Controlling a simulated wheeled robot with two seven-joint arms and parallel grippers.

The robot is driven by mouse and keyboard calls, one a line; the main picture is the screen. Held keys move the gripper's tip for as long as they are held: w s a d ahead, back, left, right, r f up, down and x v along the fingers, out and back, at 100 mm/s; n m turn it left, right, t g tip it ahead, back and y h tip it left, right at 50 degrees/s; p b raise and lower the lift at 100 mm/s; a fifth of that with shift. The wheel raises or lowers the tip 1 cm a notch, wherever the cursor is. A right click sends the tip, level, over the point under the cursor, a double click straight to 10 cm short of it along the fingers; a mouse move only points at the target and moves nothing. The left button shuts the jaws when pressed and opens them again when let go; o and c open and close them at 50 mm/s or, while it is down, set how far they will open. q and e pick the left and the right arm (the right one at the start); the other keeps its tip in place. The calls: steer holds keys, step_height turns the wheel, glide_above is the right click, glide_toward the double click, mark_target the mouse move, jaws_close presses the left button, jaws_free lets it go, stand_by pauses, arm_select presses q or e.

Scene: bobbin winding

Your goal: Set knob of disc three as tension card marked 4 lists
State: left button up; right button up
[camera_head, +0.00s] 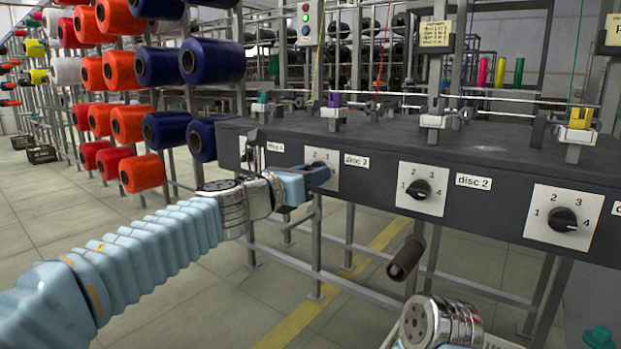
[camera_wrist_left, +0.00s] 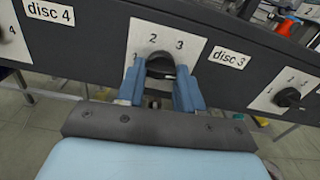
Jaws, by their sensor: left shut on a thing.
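The disc three knob (camera_wrist_left: 160,64) is black and sits on a white plate (camera_wrist_left: 150,38) with 1, 2 and 3 readable; the 4 is hidden by a finger. My left gripper (camera_wrist_left: 160,80) is shut on this knob, one blue finger on each side. In the head view my left gripper (camera_head: 318,176) covers the knob beside the disc 3 label (camera_head: 356,160). I cannot tell where the knob points. A yellowish card (camera_head: 434,34) hangs on a post and another card (camera_head: 613,32) is cut off at right; their lines are too small to read. My right gripper is out of view.
The disc 2 knob (camera_head: 419,189) and a further knob (camera_head: 563,220) stand out from the dark panel (camera_head: 500,140) to the right. Thread racks with orange and blue spools (camera_head: 212,61) stand at left.

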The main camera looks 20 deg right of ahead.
arm_select(q)
steer(key=shift+m, duration=0.5)
steer(key=o, duration=1)
steer(key=shift+o, duration=0.2)
steer(key=b+v, duration=0.2)
steer(key=v, duration=1.1)
steer(key=shift+s+a, duration=0.25)
steer(key=shift+a, duration=0.05)
